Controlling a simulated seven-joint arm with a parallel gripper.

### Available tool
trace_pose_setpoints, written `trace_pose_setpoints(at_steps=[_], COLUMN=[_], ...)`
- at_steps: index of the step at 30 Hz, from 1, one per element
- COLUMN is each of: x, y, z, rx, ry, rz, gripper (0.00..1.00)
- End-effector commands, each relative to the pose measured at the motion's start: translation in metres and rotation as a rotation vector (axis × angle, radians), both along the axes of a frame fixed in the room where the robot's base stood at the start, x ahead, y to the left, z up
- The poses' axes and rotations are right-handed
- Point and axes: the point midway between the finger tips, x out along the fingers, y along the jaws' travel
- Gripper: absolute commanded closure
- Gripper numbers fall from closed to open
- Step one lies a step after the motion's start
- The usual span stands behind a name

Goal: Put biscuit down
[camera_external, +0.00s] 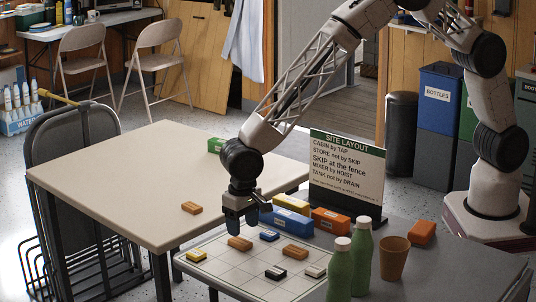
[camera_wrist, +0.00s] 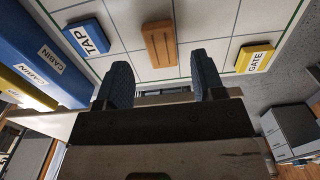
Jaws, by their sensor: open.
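A brown biscuit (camera_external: 240,243) lies flat on the white gridded board (camera_external: 226,272), just below my gripper (camera_external: 247,226). In the wrist view this biscuit (camera_wrist: 160,43) lies beyond the fingertips, between the blue TAP block (camera_wrist: 87,38) and the yellow GATE block (camera_wrist: 254,58). My gripper's two fingers (camera_wrist: 162,80) are apart with nothing between them. A second biscuit (camera_external: 295,252) lies on the board to the right. A third biscuit (camera_external: 191,208) lies on the cream table (camera_external: 130,195).
Blue (camera_external: 287,219) and orange (camera_external: 330,220) boxes stand behind the board, near the SITE LAYOUT sign (camera_external: 346,170). Black (camera_external: 275,272) and white (camera_external: 316,271) blocks lie on the board. The cream table is mostly clear.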

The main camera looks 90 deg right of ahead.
Motion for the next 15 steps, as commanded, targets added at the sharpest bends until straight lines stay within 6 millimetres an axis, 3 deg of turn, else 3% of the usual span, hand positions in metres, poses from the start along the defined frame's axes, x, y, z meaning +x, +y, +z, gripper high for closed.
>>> trace_pose_setpoints(at_steps=[6,15], x=[0.0,0.0], y=[0.0,0.0], z=[0.036,0.07], rx=[0.001,0.001], ry=[-0.001,-0.001], rz=[0.0,0.0], gripper=[0.38,0.38])
